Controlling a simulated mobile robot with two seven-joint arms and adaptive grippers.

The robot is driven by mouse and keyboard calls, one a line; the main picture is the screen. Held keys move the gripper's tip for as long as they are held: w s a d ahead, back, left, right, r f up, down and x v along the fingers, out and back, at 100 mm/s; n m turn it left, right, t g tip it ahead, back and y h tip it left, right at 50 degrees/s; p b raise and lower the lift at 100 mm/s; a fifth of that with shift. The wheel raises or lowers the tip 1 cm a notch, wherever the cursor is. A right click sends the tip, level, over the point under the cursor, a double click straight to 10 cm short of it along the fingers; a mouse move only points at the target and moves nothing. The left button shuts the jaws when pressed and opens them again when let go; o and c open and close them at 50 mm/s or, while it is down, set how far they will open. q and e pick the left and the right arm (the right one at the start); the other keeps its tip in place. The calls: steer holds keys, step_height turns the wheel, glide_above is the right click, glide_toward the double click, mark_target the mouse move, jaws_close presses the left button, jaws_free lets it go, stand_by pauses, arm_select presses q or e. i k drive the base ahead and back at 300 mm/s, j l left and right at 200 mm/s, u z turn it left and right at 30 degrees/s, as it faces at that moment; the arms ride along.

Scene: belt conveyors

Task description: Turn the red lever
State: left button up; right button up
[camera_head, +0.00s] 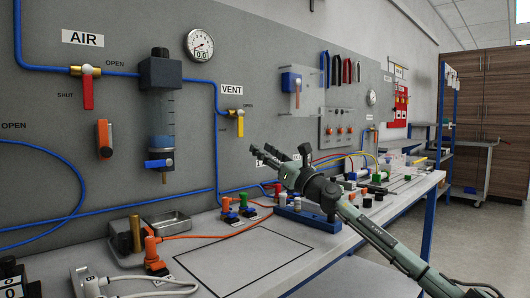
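The red lever (88,92) hangs straight down from a brass valve with a white hub (86,70) on the blue air pipe, under the AIR sign (82,38) on the grey wall panel. The word SHUT is at its lower left and OPEN is at its upper right. My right gripper (281,154) is in front of the panel, over the bench, far to the right of the lever and lower in the picture. Its dark fingers look spread apart with nothing between them. My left gripper is not in view.
An orange lever (104,138) and a clear cylinder with a blue tap (159,164) are near the red lever. A yellow lever (240,125) hangs under the VENT sign. Fittings and a metal tray (167,221) stand on the bench below. A black-outlined area of the bench (245,262) is clear.

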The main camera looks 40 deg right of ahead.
mark_target(87, 70)
steer(key=k, duration=1)
